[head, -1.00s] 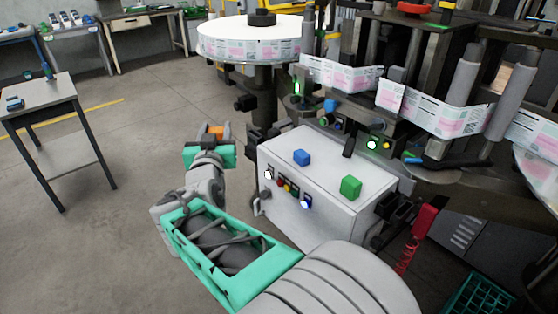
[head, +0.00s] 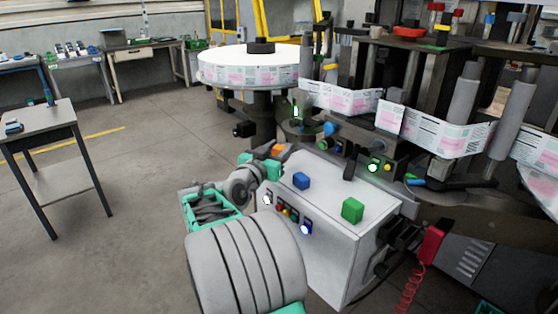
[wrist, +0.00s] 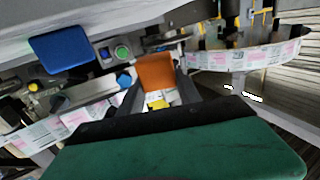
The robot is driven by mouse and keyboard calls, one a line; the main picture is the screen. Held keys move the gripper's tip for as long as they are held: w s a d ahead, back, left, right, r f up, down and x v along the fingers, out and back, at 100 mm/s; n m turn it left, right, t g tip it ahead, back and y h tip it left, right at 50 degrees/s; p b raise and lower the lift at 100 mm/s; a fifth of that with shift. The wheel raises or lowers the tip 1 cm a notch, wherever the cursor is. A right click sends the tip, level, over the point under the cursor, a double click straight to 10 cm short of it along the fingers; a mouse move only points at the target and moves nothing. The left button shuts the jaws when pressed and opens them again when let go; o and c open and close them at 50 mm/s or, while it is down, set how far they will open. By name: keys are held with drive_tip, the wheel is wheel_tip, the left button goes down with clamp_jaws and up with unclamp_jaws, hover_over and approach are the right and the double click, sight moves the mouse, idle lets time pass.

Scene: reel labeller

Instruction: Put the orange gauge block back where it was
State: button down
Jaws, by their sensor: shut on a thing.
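The orange gauge block (head: 275,149) is held in my gripper (head: 268,154), which is shut on it. In the head view they are by the far left end of the white cabinet (head: 335,255). In the wrist view the orange block (wrist: 155,72) is upright between the fingertips, and I see no surface directly under it. A blue block (head: 301,181) and a green block (head: 352,210) sit apart on the cabinet top. The blue block also shows in the wrist view (wrist: 62,50).
The labeller stands behind the cabinet, with a white reel table (head: 250,58) at the back and a label web (head: 350,100) along it. A black lever (head: 350,162) rises behind the blue block. A side table (head: 45,130) stands far left. The floor between is clear.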

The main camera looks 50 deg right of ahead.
drive_tip(key=f, duration=0.3)
drive_tip(key=w+d+f, duration=0.1)
drive_tip(key=shift+f, duration=0.25)
drive_tip(key=shift+f+b, duration=0.25)
drive_tip(key=shift+b, duration=0.05)
drive_tip(key=c, duration=0.8)
unclamp_jaws()
drive_tip(key=shift+c, duration=0.2)
drive_tip(key=shift+r, duration=0.15)
